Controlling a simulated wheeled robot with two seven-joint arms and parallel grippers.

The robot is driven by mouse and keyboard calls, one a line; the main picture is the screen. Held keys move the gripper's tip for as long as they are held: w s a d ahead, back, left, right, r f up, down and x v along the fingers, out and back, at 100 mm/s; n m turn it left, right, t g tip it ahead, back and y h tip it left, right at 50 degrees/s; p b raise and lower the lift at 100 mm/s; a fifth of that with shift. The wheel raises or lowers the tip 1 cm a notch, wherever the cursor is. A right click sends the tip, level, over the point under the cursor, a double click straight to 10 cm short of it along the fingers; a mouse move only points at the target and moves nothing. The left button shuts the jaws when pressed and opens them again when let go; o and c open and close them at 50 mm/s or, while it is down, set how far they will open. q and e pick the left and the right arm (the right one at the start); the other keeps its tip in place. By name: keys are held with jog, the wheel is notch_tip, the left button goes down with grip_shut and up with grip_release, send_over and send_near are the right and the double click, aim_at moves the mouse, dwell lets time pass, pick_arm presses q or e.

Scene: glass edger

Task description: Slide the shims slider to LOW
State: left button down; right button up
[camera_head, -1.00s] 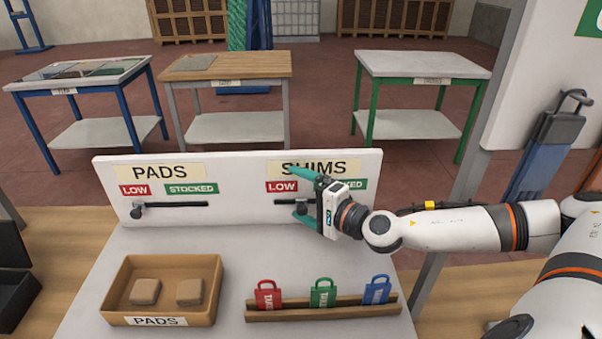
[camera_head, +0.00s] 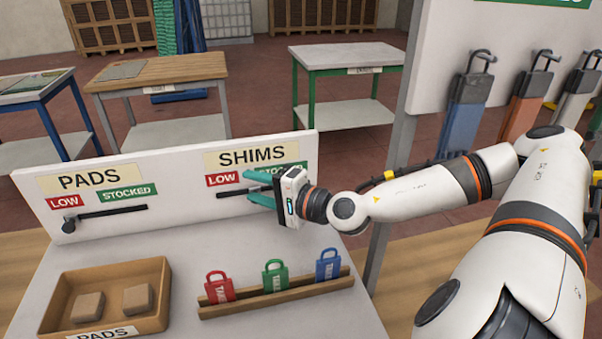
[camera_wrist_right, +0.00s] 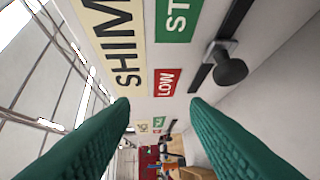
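The SHIMS slider is a dark track (camera_head: 232,192) on the white board, under a red LOW label (camera_head: 222,180) at left and a green STOCKED label at right, partly covered by my gripper. Its round black knob (camera_wrist_right: 231,70) shows in the right wrist view, on the track short of its LOW-side end. The knob is hidden in the head view. My right gripper (camera_head: 252,187) is open at the track. In the wrist view its teal fingers (camera_wrist_right: 160,108) are spread and empty, with the knob beyond and outside the right-hand finger. My left gripper is not in view.
The PADS slider (camera_head: 97,220) is on the same board, at left. Below stand a wooden PADS tray (camera_head: 165,290) with two tan blocks and a wooden rack (camera_head: 275,299) with red, green and blue tags. The panel between board and rack is clear.

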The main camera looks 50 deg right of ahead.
jog(key=f+b+v, duration=0.1)
jog(key=b+v, duration=0.3)
jog(key=v, duration=0.6)
jog(key=shift+f, duration=0.35)
dwell(0.3)
jog(key=shift+s, duration=0.15)
